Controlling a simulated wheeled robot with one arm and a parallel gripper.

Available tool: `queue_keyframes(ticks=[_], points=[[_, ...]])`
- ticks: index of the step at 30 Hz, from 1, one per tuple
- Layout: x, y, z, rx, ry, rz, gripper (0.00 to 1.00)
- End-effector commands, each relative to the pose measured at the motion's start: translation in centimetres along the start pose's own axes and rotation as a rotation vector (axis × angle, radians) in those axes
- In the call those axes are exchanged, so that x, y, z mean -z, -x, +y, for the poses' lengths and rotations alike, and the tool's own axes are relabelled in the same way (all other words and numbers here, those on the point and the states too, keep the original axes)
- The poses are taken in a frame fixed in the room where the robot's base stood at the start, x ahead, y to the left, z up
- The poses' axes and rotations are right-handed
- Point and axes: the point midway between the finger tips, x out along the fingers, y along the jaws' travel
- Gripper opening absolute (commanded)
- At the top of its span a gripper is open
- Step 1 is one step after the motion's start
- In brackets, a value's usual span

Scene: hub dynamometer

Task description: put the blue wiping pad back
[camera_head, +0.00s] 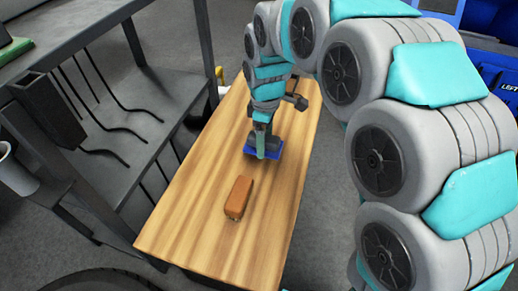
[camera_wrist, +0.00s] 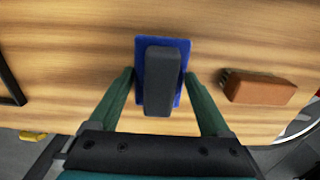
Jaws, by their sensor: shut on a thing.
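The blue wiping pad (camera_wrist: 182,47) with its dark grey grip block (camera_wrist: 163,78) is on or just above the wooden bench top, seen in the wrist view. My gripper (camera_wrist: 163,88) has its two green fingers on either side of the pad, shut on it. In the head view the blue pad (camera_head: 276,153) shows as a small patch under my gripper (camera_head: 264,148), in the middle of the bench. The fingers and wrist hide part of it there. I cannot tell whether the pad touches the wood.
A wooden bench (camera_head: 190,215) lies below. A brown block brush (camera_head: 239,197) lies on it, nearer the camera than the pad; it also shows right of the pad in the wrist view (camera_wrist: 260,90). A grey metal shelf (camera_head: 110,110) stands left. The bench's near end is clear.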

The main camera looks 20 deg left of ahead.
Motion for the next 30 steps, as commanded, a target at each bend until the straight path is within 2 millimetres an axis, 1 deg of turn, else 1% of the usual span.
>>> queue_keyframes(ticks=[1, 3, 7, 15, 26, 27, 30], points=[[0.6, -0.1, -0.3, 0.0, 0.002, -0.001, 0.21], [1.1, -0.2, -0.6, 0.0, 0.0, -0.001, 0.21], [1.4, -0.5, -0.8, 0.002, -0.001, -0.001, 0.21], [1.4, -3.7, -0.8, 0.003, -0.001, -0.002, 0.21], [1.3, -4.0, -0.8, 0.002, -0.001, -0.001, 0.21], [1.4, -4.0, -0.8, 0.001, -0.001, -0.001, 0.86], [1.4, -3.9, -0.8, 0.001, -0.001, 0.0, 0.97]])
